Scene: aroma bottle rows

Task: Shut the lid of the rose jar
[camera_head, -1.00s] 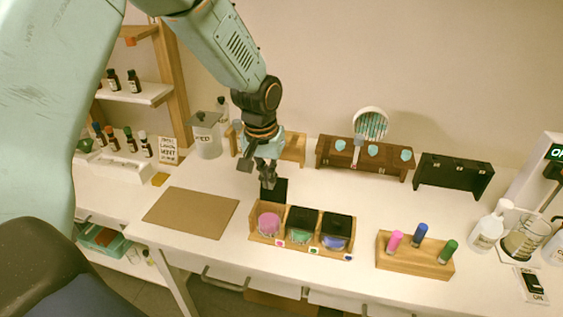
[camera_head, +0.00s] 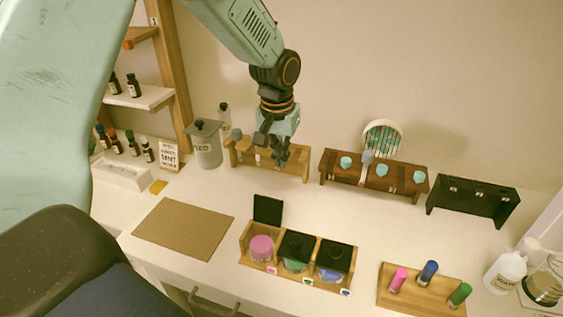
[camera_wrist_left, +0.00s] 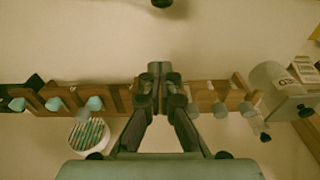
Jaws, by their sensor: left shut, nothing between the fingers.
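The rose jar (camera_head: 262,248), with pink contents, sits in the left compartment of a wooden tray (camera_head: 243,243). Its black lid (camera_head: 268,209) stands upright at the jar's back edge, so the jar is open. My left gripper (camera_head: 272,158) is shut and empty, above and behind the lid and apart from it, in front of the light wooden rack in the picture. Its closed fingers also show in the left wrist view (camera_wrist_left: 160,75), where the jar does not appear. My right gripper is not in view.
Green (camera_head: 296,250) and blue (camera_head: 334,260) jars beside it have their black lids down. A light wooden rack (camera_head: 295,168) and a dark brown rack (camera_head: 375,180) stand behind. A block with coloured bottles (camera_head: 425,297) is at right. A brown mat (camera_head: 184,228) lies bare at left.

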